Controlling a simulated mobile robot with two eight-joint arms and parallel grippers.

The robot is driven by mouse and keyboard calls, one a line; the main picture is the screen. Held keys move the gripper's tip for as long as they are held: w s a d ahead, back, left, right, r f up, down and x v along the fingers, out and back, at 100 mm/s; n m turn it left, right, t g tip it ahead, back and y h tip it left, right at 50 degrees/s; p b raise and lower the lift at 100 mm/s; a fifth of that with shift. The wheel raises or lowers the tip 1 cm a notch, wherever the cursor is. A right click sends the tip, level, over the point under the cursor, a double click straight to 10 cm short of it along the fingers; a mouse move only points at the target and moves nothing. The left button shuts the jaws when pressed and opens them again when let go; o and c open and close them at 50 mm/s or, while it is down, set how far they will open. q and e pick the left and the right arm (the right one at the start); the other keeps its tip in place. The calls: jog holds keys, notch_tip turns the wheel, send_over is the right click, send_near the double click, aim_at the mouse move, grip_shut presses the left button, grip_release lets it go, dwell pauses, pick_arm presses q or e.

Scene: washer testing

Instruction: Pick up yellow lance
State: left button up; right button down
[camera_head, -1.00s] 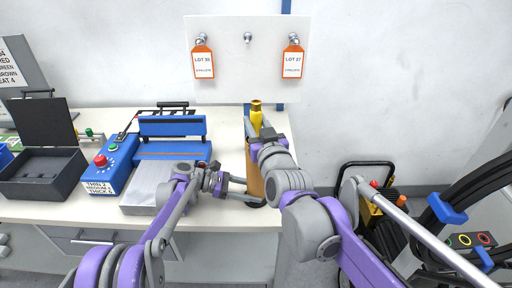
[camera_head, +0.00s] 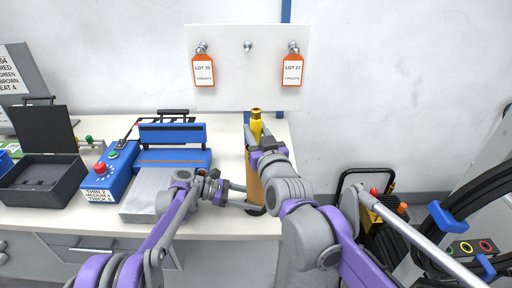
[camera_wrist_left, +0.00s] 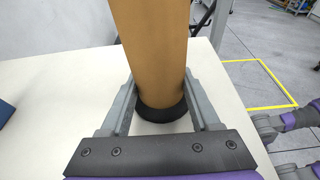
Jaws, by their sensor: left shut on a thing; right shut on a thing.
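The yellow lance (camera_head: 256,124) stands upright at the bench's right end, its brass-coloured tip uppermost. A brown cylinder (camera_head: 254,180) with a black foot is below it; my right arm hides the join, so I cannot tell if they are one piece. My right gripper (camera_head: 258,137) is shut on the yellow part, one finger on each side. My left gripper (camera_head: 250,200) is shut on the brown cylinder, low down. In the left wrist view, its fingers (camera_wrist_left: 160,100) flank the brown cylinder (camera_wrist_left: 152,45) just above the black foot (camera_wrist_left: 162,110).
A blue machine (camera_head: 172,158) and a blue control box (camera_head: 110,172) stand left on the white bench (camera_head: 230,222). A black open case (camera_head: 40,180) lies further left. A white board (camera_head: 247,75) with hooks and orange tags is behind. A cart (camera_head: 372,215) stands right.

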jog(key=shift+r, duration=0.1)
notch_tip(320, 180, up, 28)
dwell(0.3)
pick_arm(q)
jog(key=o, duration=1)
jog(key=shift+o, duration=0.2)
jog(key=shift+a, duration=0.1)
